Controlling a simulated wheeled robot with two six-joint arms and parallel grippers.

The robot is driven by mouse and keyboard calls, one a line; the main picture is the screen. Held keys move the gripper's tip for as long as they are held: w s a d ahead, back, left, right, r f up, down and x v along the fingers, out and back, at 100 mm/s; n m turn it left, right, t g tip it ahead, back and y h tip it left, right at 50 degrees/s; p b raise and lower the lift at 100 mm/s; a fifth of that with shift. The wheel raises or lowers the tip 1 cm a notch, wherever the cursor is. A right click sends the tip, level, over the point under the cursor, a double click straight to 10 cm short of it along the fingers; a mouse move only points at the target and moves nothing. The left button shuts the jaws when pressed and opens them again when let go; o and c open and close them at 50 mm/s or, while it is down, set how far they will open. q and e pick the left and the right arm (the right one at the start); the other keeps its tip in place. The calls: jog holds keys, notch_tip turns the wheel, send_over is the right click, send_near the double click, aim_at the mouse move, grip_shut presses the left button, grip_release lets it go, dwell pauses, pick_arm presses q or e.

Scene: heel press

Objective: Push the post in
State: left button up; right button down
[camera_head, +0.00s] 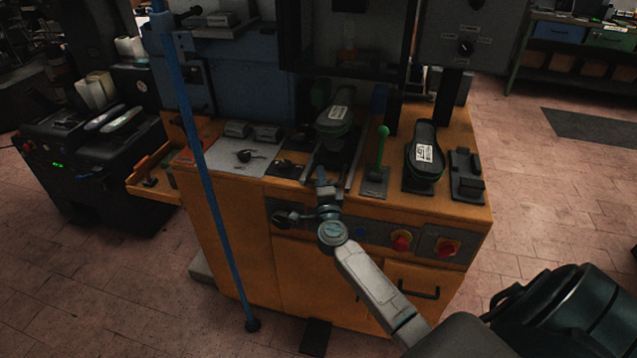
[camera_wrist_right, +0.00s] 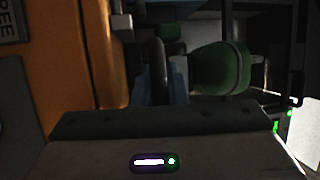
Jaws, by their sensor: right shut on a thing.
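The post appears to be the slide-mounted support under a dark shoe with a green sole and white label (camera_head: 336,116), at the middle of the bench front. The post itself is mostly hidden by the shoe and my gripper. My right gripper (camera_head: 325,190) is at the front end of the slide rails, in front of the shoe. It is shut on a dark handle (camera_wrist_right: 158,68), which shows upright in the right wrist view. The green shoe part (camera_wrist_right: 220,68) lies just beyond the fingers there. My left gripper is not in view.
A green-knobbed lever (camera_head: 382,147) and a second labelled shoe (camera_head: 424,152) stand to the right on the orange bench (camera_head: 465,205). Red knobs (camera_head: 401,241) are on its front. A slanted blue pole (camera_head: 205,180) stands left.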

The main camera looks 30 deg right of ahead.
jog(key=c, duration=1.5)
grip_release()
jog(key=shift+o, duration=0.2)
jog(key=shift+a, duration=0.1)
jog(key=b+v, duration=0.1)
jog(key=v, duration=1)
